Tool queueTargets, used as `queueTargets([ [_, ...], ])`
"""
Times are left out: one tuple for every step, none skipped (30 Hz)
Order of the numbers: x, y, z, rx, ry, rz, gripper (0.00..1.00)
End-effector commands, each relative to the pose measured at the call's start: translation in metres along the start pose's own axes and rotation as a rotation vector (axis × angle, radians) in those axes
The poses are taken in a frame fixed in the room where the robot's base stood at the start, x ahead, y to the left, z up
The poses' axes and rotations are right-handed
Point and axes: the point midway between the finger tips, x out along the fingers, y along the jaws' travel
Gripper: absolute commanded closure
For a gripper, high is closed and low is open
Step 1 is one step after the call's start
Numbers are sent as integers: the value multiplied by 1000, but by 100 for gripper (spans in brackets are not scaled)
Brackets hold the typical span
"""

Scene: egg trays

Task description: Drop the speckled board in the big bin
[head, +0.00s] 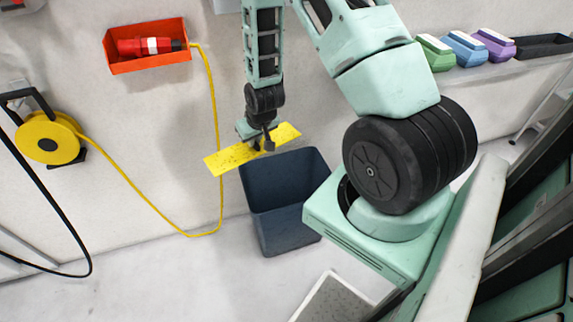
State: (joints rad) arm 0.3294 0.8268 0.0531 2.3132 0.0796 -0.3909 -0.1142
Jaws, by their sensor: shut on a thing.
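The speckled board (228,160) is a yellow, dark-flecked strip, slightly tilted in the picture. My gripper (261,146) is shut on the board near its middle and holds it in the air. The big bin (287,228) is a dark blue-grey open container on the floor by the wall. In the head view the board's lower right edge lies against the bin's upper left rim. I cannot tell how high the board is above the rim. The bin's inside looks empty where it shows.
An orange wall box (150,66) holds a red thing. A yellow cable reel (46,140) hangs at the left, its cable looping along the wall left of the bin. Several coloured containers (464,48) sit on a shelf at the right. A pale speckled panel (333,300) is below.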

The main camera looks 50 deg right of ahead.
Motion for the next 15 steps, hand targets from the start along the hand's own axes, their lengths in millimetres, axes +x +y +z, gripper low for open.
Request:
queueTargets([
  [29, 14, 7, 29, 3, 12, 100],
  [37, 21, 8, 44, 3, 18, 100],
  [48, 31, 10, 63, 2, 26, 100],
  [56, 38, 11, 77, 2, 32, 100],
  [64, 46, 13, 92, 3, 38, 100],
  [74, 56, 15, 112, 2, 46, 100],
  [82, 63, 17, 126, 2, 51, 100],
  [89, 71, 18, 141, 2, 57, 100],
  [98, 81, 21, 160, 2, 65, 100],
  [104, 87, 22, 173, 2, 70, 100],
  [110, 94, 24, 186, 2, 75, 100],
  [117, 102, 26, 200, 2, 80, 100],
  [121, 108, 28, 211, 2, 85, 100],
  [125, 113, 29, 220, 2, 88, 100],
  [129, 119, 30, 231, 2, 92, 100],
])
